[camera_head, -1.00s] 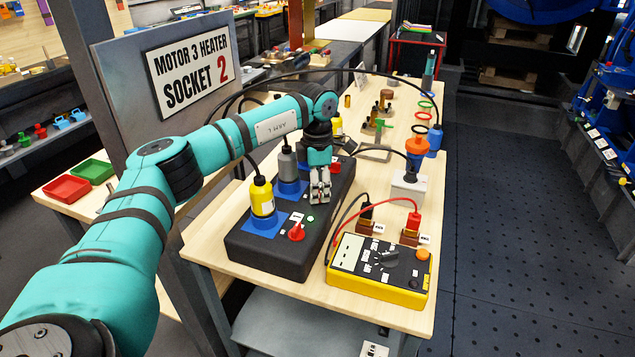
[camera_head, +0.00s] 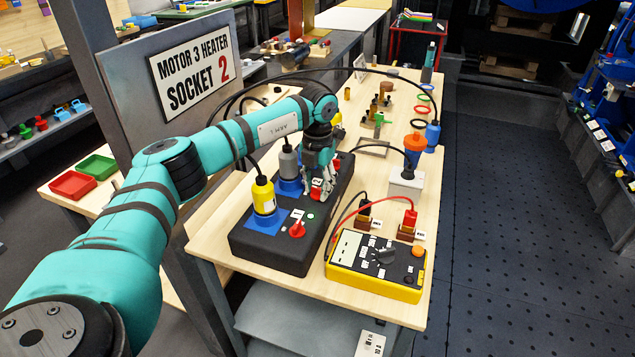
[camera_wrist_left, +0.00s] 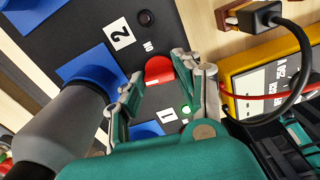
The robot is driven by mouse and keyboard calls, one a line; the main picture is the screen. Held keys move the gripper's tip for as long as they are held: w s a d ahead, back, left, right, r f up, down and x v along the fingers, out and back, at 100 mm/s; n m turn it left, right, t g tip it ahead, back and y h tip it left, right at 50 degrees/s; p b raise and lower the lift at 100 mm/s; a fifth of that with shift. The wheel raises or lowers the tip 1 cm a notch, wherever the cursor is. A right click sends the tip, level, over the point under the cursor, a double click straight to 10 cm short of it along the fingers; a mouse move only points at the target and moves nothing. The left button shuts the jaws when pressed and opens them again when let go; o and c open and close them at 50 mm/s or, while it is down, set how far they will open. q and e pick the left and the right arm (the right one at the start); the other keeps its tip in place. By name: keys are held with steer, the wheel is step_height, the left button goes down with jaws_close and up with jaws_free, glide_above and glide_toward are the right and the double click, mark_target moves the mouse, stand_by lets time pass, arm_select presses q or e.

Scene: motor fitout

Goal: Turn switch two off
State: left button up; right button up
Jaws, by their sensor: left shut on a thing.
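The black switch box (camera_head: 270,255) lies on the wooden table. Switch two is a red knob (camera_wrist_left: 158,70) beside the white "2" label (camera_wrist_left: 121,35) in the left wrist view. A dark round lamp (camera_wrist_left: 145,18) sits beside that label. My left gripper (camera_head: 320,193) is down at the box, its fingers on either side of the red knob and shut on it. The fingers hide part of the knob. Switch one, another red knob (camera_head: 297,230), is nearer the box's front edge, with a lit green lamp (camera_wrist_left: 185,109) by the "1" label. My right gripper is not in view.
A yellow plug (camera_head: 263,197) and a grey plug (camera_head: 289,163) stand in blue sockets left of the gripper. A yellow multimeter (camera_head: 378,265) with red and black leads lies to the right. Black cables arch behind the arm.

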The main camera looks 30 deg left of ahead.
mark_target(317, 188)
arm_select(q)
steer(key=shift+w+r+n, duration=0.1)
steer(key=shift+r+n, duration=0.05)
steer(key=shift+n, duration=0.75)
steer(key=o, duration=1.1)
steer(key=shift+o, duration=0.2)
step_height(317, 188, up, 12)
